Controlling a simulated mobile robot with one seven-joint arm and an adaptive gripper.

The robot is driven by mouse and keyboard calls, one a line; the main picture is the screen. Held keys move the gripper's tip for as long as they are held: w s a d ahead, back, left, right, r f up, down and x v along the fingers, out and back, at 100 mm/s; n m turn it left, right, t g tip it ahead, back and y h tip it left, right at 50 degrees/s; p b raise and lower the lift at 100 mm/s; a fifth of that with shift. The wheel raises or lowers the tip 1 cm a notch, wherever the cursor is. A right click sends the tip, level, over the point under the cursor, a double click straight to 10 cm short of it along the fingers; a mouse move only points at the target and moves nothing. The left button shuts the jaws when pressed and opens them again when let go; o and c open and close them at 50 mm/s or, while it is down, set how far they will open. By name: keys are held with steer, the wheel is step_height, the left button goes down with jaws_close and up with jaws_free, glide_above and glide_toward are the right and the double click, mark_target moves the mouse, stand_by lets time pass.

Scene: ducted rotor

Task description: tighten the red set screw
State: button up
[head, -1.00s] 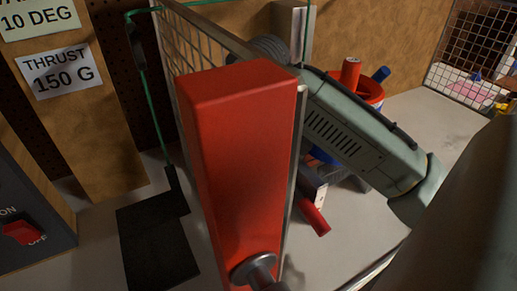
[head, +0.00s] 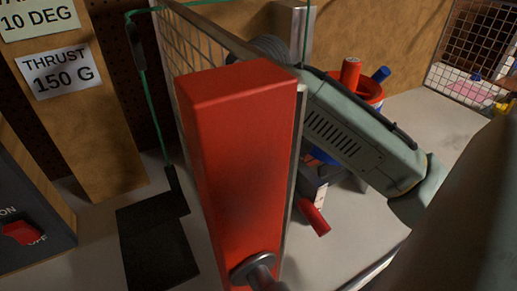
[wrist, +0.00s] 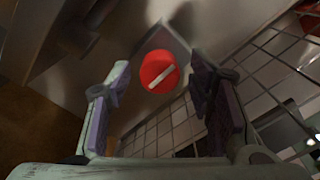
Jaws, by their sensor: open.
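A round red screw head (wrist: 159,71) with a pale bar across its face shows in the wrist view. It sits in front of a grey block face, between my fingertips. My gripper (wrist: 158,84) is open, with one purple-padded finger on each side of the head. Gaps show on both sides, so the fingers look apart from it. In the head view my fingers are hidden behind a tall red block and my grey-green arm. A red cylinder (head: 314,218) shows low beside that block; I cannot tell whether it is the same screw.
The tall red block (head: 240,165) stands in the foreground beside a wire mesh panel (head: 196,45). A red-and-blue container (head: 370,88) holding red and blue pieces stands behind my arm. A switch box (head: 25,230) is at left. The bench at right is fairly clear.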

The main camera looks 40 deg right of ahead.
steer(key=shift+r, duration=0.1)
step_height(320, 180, up, 12)
stand_by(0.6)
stand_by(0.5)
